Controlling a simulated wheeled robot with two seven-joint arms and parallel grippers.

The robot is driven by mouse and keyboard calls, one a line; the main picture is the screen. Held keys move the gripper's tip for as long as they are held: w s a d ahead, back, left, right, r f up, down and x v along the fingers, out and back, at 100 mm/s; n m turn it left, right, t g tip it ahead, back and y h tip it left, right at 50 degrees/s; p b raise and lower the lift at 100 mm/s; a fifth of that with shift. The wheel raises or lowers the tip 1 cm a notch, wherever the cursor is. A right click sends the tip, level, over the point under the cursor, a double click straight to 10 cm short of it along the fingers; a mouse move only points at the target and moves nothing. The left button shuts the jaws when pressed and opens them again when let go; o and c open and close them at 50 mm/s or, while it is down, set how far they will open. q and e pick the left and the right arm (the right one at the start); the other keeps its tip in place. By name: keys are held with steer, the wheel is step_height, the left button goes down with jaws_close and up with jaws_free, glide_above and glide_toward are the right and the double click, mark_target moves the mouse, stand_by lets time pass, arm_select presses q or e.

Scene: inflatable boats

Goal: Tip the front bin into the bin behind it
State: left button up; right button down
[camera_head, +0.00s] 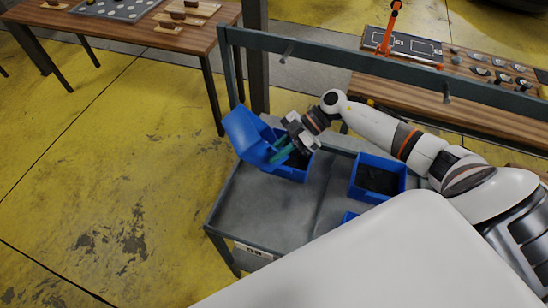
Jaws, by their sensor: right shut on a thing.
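A blue bin (247,134) is held tilted on its side at the back left of the grey cart (262,207). My right gripper (283,152) is shut on this bin near its right edge. Another blue bin (293,174) stands upright on the cart under and behind the tilted one, with dark contents partly visible. The gripper and the tilted bin hide part of it. I cannot tell whether anything is left inside the tilted bin. My left gripper is not in view.
A blue bin with dark contents (379,163) stands to the right on the cart, with part of another blue bin (348,217) in front of it. A rail (340,62) runs above the cart's back. Wooden tables (180,40) stand behind. The cart's front left is clear.

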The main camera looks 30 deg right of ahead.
steer(key=shift+d+y+b, duration=0.5)
steer(key=shift+y+b, duration=0.5)
steer(key=shift+b, duration=0.65)
steer(key=d+y+b, duration=0.6)
steer(key=y+b, duration=0.2)
steer(key=b, duration=0.2)
steer(key=shift+s+r+t+y+b, duration=0.15)
steer(key=shift+s+t+y+b, duration=0.05)
steer(key=shift+t+y+b, duration=0.2)
steer(key=shift+r, duration=0.1)
step_height(320, 180, up, 5)
steer(key=p, duration=0.4)
